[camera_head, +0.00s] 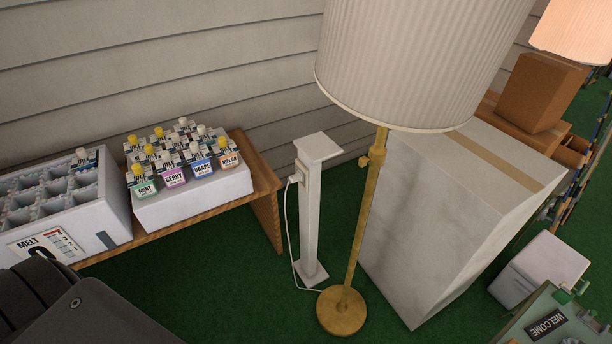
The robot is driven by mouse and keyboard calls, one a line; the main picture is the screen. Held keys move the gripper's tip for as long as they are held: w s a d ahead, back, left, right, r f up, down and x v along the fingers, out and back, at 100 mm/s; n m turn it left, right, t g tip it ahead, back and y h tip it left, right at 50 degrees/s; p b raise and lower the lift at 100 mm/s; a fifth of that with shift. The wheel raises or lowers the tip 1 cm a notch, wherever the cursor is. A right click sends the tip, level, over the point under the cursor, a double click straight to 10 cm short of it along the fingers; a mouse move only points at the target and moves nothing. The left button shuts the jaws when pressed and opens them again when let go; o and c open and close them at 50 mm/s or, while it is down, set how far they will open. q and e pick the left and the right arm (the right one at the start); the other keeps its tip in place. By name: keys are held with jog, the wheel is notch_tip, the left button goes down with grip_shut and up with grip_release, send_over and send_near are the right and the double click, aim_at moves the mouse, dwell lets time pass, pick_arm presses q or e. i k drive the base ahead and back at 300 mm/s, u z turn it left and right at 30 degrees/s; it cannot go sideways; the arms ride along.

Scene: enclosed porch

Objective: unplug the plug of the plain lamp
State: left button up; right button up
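A floor lamp (355,240) with a brass pole, a round brass base and an unlit pleated white shade (420,60) stands right of the middle. A white plug (294,179) sits in the outlet (301,172) on the side of a short white post (308,220). A white cord (290,235) hangs from the plug and runs down to the lamp's base. A second lamp shade (580,30), glowing orange, shows at the top right; its own plug is not in view. I cannot tell for sure which lamp is the plain one. Neither gripper is in view.
A wooden bench (265,195) at left holds labelled bottles (175,175) and a grey divided crate (105,215). A tall white box (430,230) stands close behind the lamp. Green floor is clear between bench and post. My dark arm part covers the lower left.

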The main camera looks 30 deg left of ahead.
aim_at(297, 177)
jog(key=z, duration=2.9)
jog(key=k, duration=1.25)
jog(key=u, duration=1.75)
